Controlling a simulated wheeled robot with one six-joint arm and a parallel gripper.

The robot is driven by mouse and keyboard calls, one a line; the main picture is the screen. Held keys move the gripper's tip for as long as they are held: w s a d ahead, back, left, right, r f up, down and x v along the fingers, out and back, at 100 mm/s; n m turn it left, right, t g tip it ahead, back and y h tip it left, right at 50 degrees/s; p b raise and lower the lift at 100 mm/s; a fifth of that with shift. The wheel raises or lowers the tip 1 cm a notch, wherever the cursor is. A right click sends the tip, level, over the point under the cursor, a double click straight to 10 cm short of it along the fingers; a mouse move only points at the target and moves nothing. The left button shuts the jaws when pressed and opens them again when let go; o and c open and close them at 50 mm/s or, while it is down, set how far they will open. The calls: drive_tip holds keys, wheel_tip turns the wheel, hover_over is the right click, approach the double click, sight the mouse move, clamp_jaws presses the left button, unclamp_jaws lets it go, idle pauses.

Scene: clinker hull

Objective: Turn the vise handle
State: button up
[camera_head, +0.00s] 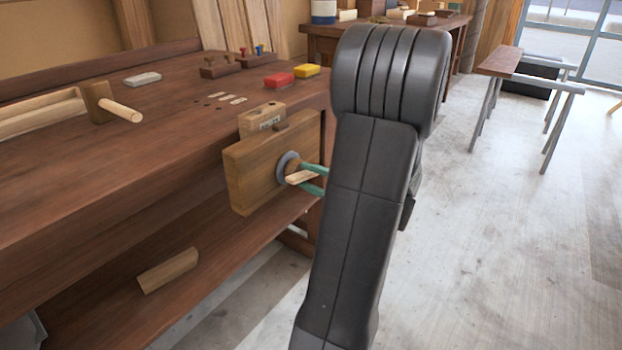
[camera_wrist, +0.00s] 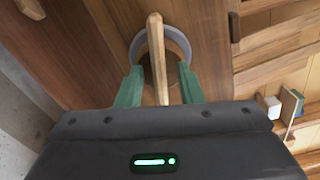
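The wooden vise (camera_head: 248,172) is mounted on the front of the workbench, with a grey round collar (camera_head: 286,164) on its face. A light wooden handle bar (camera_head: 300,177) crosses the collar; it also shows in the wrist view (camera_wrist: 156,45). My gripper (camera_head: 312,179) reaches the handle from the right with its green fingers. In the wrist view my gripper (camera_wrist: 160,82) has one finger on each side of the bar, with gaps between. It is open around the handle. My arm hides part of the bench's right end.
The brown workbench (camera_head: 150,165) holds a red block (camera_head: 278,80), a yellow block (camera_head: 307,71), a grey block (camera_head: 142,79) and a wooden peg (camera_head: 122,110). A wood piece (camera_head: 168,271) lies on the lower shelf. Trestles (camera_head: 520,85) stand at the right; the floor (camera_head: 500,240) is clear there.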

clamp_jaws()
drive_tip(key=shift+f+b, duration=0.15)
drive_tip(key=shift+b, duration=0.2)
drive_tip(key=n+b, duration=0.3)
drive_tip(key=b, duration=0.1)
